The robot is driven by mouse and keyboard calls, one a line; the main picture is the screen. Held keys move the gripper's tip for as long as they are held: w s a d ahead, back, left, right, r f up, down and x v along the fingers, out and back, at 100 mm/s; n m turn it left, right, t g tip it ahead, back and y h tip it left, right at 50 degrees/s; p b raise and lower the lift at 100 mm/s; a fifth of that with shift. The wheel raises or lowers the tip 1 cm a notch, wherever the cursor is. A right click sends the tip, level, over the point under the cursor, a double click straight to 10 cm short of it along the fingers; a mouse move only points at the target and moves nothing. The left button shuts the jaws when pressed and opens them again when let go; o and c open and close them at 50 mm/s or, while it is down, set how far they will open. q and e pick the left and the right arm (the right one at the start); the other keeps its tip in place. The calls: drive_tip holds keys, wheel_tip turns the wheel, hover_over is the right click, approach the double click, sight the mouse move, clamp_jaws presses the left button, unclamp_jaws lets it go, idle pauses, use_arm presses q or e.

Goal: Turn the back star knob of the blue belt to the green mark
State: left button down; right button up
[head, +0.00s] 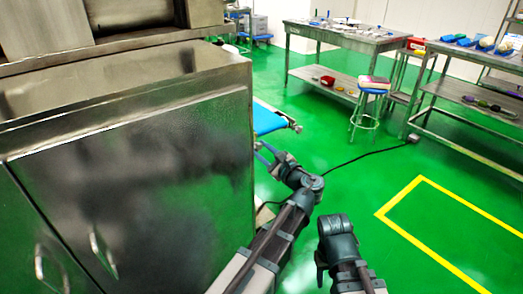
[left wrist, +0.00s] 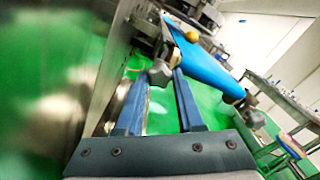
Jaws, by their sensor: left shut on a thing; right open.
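The blue belt (head: 268,119) sticks out from behind the steel machine; it also shows in the left wrist view (left wrist: 205,66). A grey star knob (left wrist: 160,73) sits at the belt's side near the machine, between the fingertips of my left gripper (left wrist: 161,78), which is shut on it. In the head view my left gripper (head: 266,152) is beside the belt, and the knob cannot be made out. A second dark knob (left wrist: 250,100) is at the belt's outer end. My right gripper (head: 321,270) hangs low, away from the belt, open. I cannot make out a green mark against the green floor.
The big steel machine cabinet (head: 140,170) fills the left side, close to my left arm. A yellow-orange ball (left wrist: 191,37) lies on the belt. Work tables (head: 345,38), a stool (head: 372,92) and a black cable (head: 365,153) are beyond. Floor to the right is open.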

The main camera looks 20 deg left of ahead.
use_arm(q)
drive_tip(key=shift+m, duration=0.3)
drive_tip(key=c, duration=0.5)
unclamp_jaws()
